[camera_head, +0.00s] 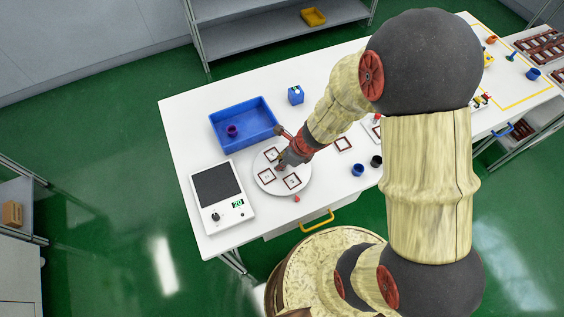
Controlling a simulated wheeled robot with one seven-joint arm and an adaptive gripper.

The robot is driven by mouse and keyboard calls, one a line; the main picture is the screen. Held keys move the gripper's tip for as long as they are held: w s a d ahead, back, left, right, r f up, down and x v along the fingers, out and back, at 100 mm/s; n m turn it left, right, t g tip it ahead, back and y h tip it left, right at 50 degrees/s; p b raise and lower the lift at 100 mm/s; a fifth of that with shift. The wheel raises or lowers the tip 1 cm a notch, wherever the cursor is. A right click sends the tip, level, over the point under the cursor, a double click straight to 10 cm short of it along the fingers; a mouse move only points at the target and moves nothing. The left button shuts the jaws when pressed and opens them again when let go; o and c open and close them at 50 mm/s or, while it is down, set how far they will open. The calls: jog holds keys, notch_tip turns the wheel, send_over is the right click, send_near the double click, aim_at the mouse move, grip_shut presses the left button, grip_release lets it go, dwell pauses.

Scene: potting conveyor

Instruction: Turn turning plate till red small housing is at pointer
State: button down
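The white round turning plate (259,166) lies on the white table, right of the scale. A small red-orange piece (296,198), perhaps the pointer, lies at the plate's front edge. My gripper (281,165) is low over the plate, among the frames. Its fingers are too small and dark to show whether they are open or touching anything, and they hide part of the plate.
A scale (221,218) stands left of the plate. A blue tray (263,110) with a dark purple cup (232,130) is behind it. A blue box (296,95) stands at the back. A square frame (343,144), a blue cup (358,169) and a black cup (376,161) are at the right.

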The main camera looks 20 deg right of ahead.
jog(key=shift+m+t+h+b, duration=0.35)
jog(key=shift+m+h, duration=0.1)
jog(key=shift+m, duration=1)
jog(key=shift+m+t+h+b, duration=0.3)
jog(key=shift+m+h, duration=0.15)
jog(key=shift+m, duration=1)
jog(key=shift+m+h, duration=1)
jog(key=shift+m, duration=1.6)
jog(key=shift+m+g+h+p, duration=0.35)
jog(key=shift+m+h, duration=0.55)
jog(key=shift+m, duration=1.5)
jog(key=shift+m+g+h+p, duration=0.5)
jog(key=shift+m, duration=1.6)
jog(key=c, duration=2)
grip_release()
jog(key=shift+o, duration=0.2)
jog(key=shift+r, duration=0.1)
